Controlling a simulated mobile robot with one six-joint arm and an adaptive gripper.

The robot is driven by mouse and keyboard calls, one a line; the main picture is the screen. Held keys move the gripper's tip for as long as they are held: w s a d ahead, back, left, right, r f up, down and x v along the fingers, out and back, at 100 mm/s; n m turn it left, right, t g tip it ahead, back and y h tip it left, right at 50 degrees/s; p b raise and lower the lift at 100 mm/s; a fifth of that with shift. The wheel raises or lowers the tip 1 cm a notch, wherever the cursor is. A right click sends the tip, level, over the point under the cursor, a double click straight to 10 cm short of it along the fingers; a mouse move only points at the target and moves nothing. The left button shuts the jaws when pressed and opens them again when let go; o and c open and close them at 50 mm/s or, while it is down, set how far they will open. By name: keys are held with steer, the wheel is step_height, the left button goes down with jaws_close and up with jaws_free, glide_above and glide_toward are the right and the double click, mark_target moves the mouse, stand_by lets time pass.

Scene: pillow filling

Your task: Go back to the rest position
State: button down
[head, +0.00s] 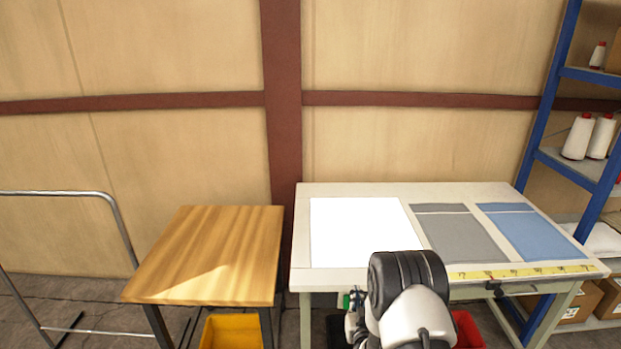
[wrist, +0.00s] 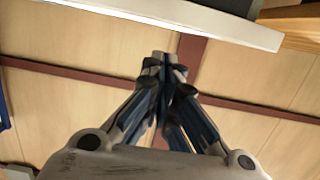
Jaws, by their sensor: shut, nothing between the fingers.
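My gripper (wrist: 163,68) shows in the wrist view with its fingers together and nothing between them. Behind it in that view are the wall and, at the top, the edge of the white table. In the head view my arm rises at the front edge of the white table (head: 455,190), and the gripper's fingers cannot be made out there. On the table lie a white sheet (head: 355,230), a grey pillow cover (head: 458,238) and a blue pillow cover (head: 532,232), all flat and apart from my arm's end.
A wooden table (head: 215,255) stands at the left, with a yellow bin (head: 232,332) below it. A red bin (head: 467,330) is under the white table. A metal rail (head: 60,193) stands far left. A blue shelf (head: 550,95) with thread cones (head: 578,137) is at the right.

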step_height(320, 180, up, 11)
steer(key=g, duration=0.2)
steer(key=s+r+g, duration=0.3)
steer(key=s+r, duration=0.6)
steer(key=r, duration=0.2)
steer(key=s+r+g, duration=0.3)
steer(key=s, duration=1.3)
steer(key=s+r+g, duration=0.3)
steer(key=s, duration=1.4)
steer(key=shift+s+d, duration=0.15)
steer(key=shift+s, duration=0.15)
steer(key=c, duration=2.4)
jaws_free()
